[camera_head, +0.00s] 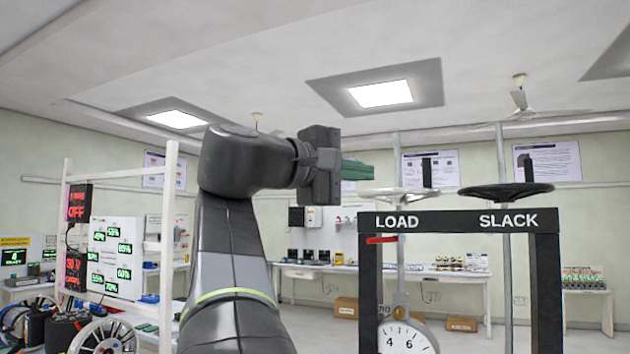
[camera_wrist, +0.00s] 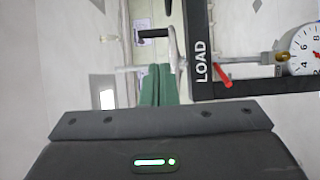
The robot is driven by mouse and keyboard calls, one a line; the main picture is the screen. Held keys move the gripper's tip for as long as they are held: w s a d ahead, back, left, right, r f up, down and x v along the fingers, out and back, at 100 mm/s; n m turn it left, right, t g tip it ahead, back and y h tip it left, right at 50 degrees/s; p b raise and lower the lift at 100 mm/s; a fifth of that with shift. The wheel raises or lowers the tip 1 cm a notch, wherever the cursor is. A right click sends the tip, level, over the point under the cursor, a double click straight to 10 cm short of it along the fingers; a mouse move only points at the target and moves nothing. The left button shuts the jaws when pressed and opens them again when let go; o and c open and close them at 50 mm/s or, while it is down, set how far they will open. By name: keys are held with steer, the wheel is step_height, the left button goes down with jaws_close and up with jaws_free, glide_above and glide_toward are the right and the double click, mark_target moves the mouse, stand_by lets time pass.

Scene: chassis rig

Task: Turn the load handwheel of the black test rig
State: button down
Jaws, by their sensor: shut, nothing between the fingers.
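The black test rig (camera_head: 455,221) stands at the right, its top bar lettered LOAD and SLACK. The load handwheel (camera_head: 398,194) is pale, lies flat above the LOAD lettering and has an upright black handle (camera_head: 427,172). The wheel also shows edge-on in the wrist view (camera_wrist: 173,48), with its handle (camera_wrist: 152,33). The black slack handwheel (camera_head: 505,191) sits to its right. My gripper (camera_head: 371,170) has green fingers, shut and empty, left of the load handle and slightly above the wheel's left rim. In the wrist view the fingertips (camera_wrist: 158,68) appear near the wheel; contact cannot be told.
A red pointer (camera_head: 381,240) sticks out below LOAD, and a round dial (camera_head: 405,338) hangs inside the frame. A white rack with displays (camera_head: 110,260) stands at the left. Benches (camera_head: 430,275) line the back wall. The air above the wheels is open.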

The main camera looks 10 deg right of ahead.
steer(key=p, duration=0.4)
glide_toward(425, 179)
steer(key=x, duration=0.5)
steer(key=shift+w+d+r, duration=0.1)
steer(key=shift+d, duration=0.05)
steer(key=shift+x, duration=0.8)
